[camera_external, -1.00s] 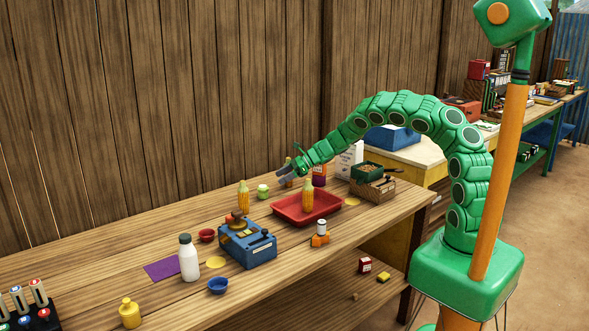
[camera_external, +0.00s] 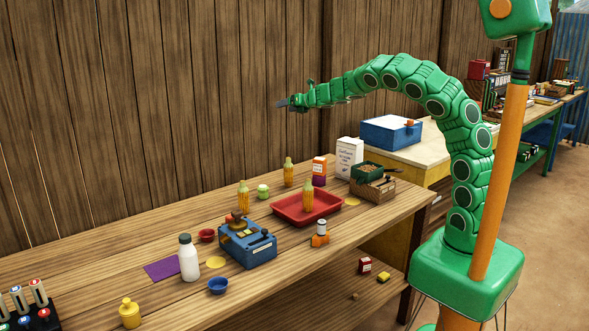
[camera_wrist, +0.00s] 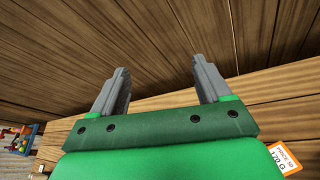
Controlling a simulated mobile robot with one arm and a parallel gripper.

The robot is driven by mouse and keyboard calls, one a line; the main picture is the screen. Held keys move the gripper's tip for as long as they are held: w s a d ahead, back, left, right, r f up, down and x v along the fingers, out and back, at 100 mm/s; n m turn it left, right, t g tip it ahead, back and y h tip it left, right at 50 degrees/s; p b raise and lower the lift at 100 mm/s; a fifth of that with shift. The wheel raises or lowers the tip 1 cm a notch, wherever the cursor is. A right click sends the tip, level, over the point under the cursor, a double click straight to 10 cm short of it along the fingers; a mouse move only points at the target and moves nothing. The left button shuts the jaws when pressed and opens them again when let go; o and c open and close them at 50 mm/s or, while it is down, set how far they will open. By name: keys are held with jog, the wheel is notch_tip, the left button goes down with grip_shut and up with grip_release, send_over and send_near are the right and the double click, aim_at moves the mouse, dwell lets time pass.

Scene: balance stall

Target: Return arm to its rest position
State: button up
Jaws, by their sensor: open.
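My gripper (camera_external: 283,104) is raised high above the bench, in front of the plank wall, at the end of my arched green arm. In the wrist view my gripper (camera_wrist: 160,85) shows two grey fingers spread apart with nothing between them. Below it on the bench (camera_external: 120,262) one corn cob (camera_external: 289,172) stands behind the red tray (camera_external: 285,212). Another corn cob (camera_external: 308,196) stands in the tray, and a third (camera_external: 243,197) stands to the left by the blue scale (camera_external: 250,250).
A milk bottle (camera_external: 188,260), a blue bowl (camera_external: 218,285), a yellow pot (camera_external: 130,313) and a white carton (camera_external: 348,158) stand on the bench. A wooden crate (camera_external: 374,190) stands at its right. The plank wall (camera_external: 180,100) rises behind. The air around my gripper is clear.

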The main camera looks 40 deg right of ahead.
jog(key=s+d+r+m+t+h, duration=0.1)
jog(key=s+d+r+m+h, duration=0.25)
jog(key=r+m, duration=0.35)
jog(key=s+d+r+m+g+h, duration=0.1)
jog(key=s+d+r+m+g, duration=0.15)
jog(key=s+m, duration=0.5)
jog(key=s+d+r+m+g+h, duration=0.1)
jog(key=s+r+m+h, duration=0.3)
jog(key=s, duration=0.7)
jog(key=s+f+m+g+y, duration=0.1)
jog(key=s+f+m+g, duration=0.3)
jog(key=s, duration=1)
jog(key=s+f+m+g+y, duration=0.2)
jog(key=s+f+m+g, duration=0.2)
jog(key=s+f, duration=0.6)
jog(key=s+f+m+g+y, duration=0.2)
jog(key=s+f+m+g, duration=0.2)
jog(key=s, duration=1.5)
notch_tip(320, 180, down, 4)
jog(key=m, duration=0.3)
jog(key=shift+s+d+r+g, duration=0.2)
jog(key=shift+s+g, duration=0.15)
